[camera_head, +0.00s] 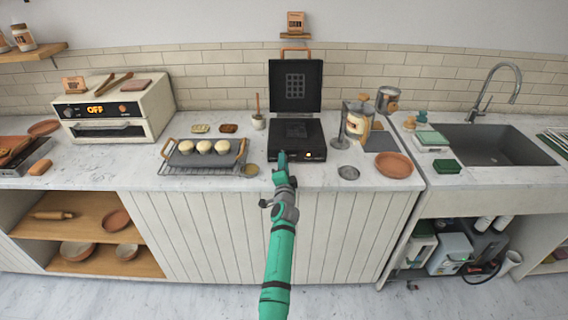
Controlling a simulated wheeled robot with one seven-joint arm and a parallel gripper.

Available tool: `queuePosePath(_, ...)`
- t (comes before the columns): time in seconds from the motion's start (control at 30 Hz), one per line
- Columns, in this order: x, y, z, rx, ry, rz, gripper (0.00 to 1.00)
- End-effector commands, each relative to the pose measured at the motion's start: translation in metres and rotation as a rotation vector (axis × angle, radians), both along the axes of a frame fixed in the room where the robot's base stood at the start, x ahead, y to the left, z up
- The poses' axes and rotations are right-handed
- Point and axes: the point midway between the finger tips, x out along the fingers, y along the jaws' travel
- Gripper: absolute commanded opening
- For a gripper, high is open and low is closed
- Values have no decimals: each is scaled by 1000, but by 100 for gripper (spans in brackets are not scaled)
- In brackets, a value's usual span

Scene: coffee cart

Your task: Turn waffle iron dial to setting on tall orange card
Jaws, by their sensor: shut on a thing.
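The black waffle iron (313,141) stands on the counter with its lid (295,86) raised and its plates bare. My gripper (282,157) is at the left part of its front face, shut on the dial there. The dial is hidden behind the fingers, so its pointer and setting cannot be read. A tall orange-brown card (295,22) stands on a small wall shelf above the iron. Its marks are too small to read. A wider card (74,84) of similar colour stands on the oven at the left.
A rack (238,166) with a grey tray of several pale buns is left of my gripper. Metal canisters (357,121) and a terracotta plate (393,165) are at the right. The oven (118,112) display reads OFF. The counter front edge runs below my gripper.

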Motion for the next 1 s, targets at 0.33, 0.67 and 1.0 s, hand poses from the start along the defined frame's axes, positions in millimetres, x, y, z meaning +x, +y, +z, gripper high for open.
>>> queuePosePath(0.33,0,0,-2,14,4,1,0)
queuePosePath(0.67,0,-3,-3,12,6,-2,42)
queuePosePath(1.0,-1,-5,-6,12,9,-5,42)
